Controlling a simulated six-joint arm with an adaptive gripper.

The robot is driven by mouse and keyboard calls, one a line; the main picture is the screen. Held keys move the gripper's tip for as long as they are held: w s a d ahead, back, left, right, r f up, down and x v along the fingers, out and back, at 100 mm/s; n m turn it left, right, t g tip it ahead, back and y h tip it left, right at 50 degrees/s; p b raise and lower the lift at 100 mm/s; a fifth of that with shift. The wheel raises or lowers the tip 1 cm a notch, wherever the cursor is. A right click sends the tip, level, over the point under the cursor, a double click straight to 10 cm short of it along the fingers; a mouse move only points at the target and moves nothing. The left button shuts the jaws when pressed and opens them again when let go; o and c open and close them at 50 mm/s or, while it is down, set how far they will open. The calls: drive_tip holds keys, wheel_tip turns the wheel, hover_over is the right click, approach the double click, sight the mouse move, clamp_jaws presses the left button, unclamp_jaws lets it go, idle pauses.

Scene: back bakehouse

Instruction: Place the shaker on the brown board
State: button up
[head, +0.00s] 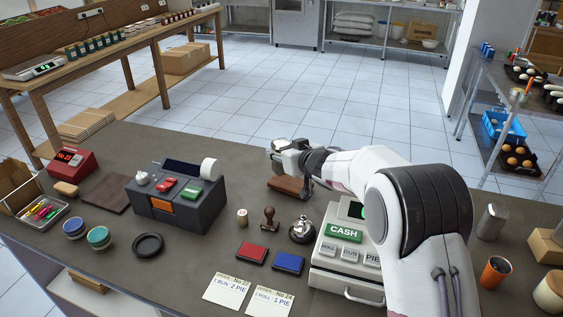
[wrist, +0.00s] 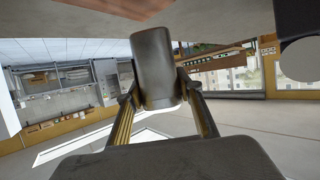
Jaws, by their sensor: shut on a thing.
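My gripper (head: 290,150) is shut on a grey metal shaker (wrist: 157,75), with one finger on each side of it in the wrist view. In the head view only a little of the shaker (head: 279,143) shows at the fingers. The gripper is over a brown board (head: 284,185) near the back edge of the counter. Part of this board (wrist: 130,6) also shows at the top of the wrist view, beyond the shaker's end. I cannot tell whether shaker and board touch.
A flat dark brown piece (head: 105,193) lies at the left beside the dark register (head: 175,200). A stamp (head: 268,218), a bell (head: 303,230) and the white cash register (head: 345,250) stand in front of the board. A silver canister (head: 491,222) stands far right.

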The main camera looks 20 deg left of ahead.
drive_tip(key=shift+f, duration=1.85)
drive_tip(key=shift+f, duration=0.1)
drive_tip(key=o, duration=1.2)
drive_tip(key=shift+s+d+r, duration=0.15)
drive_tip(key=shift+r, duration=0.1)
drive_tip(key=shift+v, duration=2.35)
drive_tip(key=shift+r, duration=3.4)
